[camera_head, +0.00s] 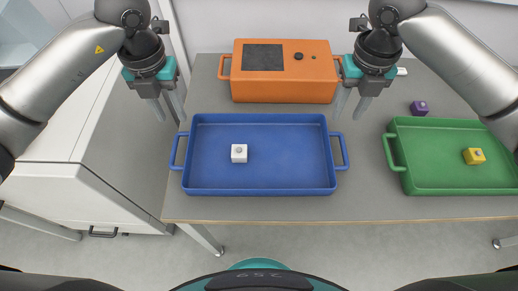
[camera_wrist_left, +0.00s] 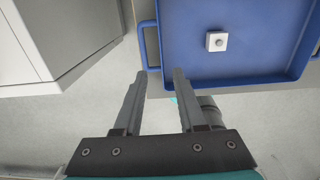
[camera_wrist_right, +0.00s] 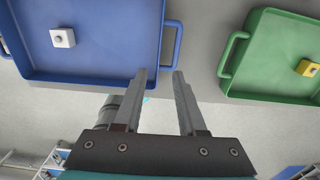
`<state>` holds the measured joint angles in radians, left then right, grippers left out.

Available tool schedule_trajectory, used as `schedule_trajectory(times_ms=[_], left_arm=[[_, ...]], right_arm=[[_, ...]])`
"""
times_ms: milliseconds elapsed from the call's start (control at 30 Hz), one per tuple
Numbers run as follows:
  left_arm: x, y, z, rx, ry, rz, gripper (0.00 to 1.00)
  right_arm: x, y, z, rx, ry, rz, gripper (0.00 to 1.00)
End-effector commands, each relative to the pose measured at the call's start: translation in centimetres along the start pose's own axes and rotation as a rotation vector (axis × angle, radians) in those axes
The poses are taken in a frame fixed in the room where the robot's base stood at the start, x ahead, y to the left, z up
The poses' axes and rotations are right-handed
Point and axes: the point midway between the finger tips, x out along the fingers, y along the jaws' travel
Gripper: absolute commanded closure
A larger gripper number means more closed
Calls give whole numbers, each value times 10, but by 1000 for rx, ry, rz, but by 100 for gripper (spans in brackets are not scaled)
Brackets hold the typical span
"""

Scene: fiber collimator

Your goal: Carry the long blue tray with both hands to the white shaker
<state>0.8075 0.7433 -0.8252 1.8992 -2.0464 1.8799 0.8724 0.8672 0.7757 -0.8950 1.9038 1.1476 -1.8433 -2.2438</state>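The long blue tray (camera_head: 285,188) lies on the grey table with a handle at each short end. A white block with a grey knob (camera_head: 239,153) sits inside it, left of centre. My left gripper (camera_head: 171,119) is open and empty, above and near the tray's left handle (camera_head: 178,150). My right gripper (camera_head: 346,117) is open and empty, above and near the right handle (camera_head: 342,151). Both wrist views show the fingers apart with nothing between them, the left (camera_wrist_left: 160,74) and the right (camera_wrist_right: 159,72). No white shaker can be clearly made out.
An orange device (camera_head: 285,88) with a dark panel stands behind the tray. A green tray (camera_head: 455,187) holding a yellow block (camera_head: 473,156) lies to the right. A purple block (camera_head: 419,108) sits behind it. A white cabinet (camera_head: 75,200) stands at the left.

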Motion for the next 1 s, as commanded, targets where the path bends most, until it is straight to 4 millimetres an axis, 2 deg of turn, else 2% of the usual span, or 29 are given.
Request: schedule_trajectory(times_ms=[167,267,800,1000], left_arm=[[5,0,0,-1,3,-1,60],[15,0,0,-1,4,-2,60],[118,-1,-1,-1,5,-2,60],[143,0,-1,-1,3,-2,60]], right_arm=[[5,0,0,3,1,0,60],[15,0,0,4,3,0,60],[118,0,0,5,3,1,60],[143,0,0,5,0,2,60]])
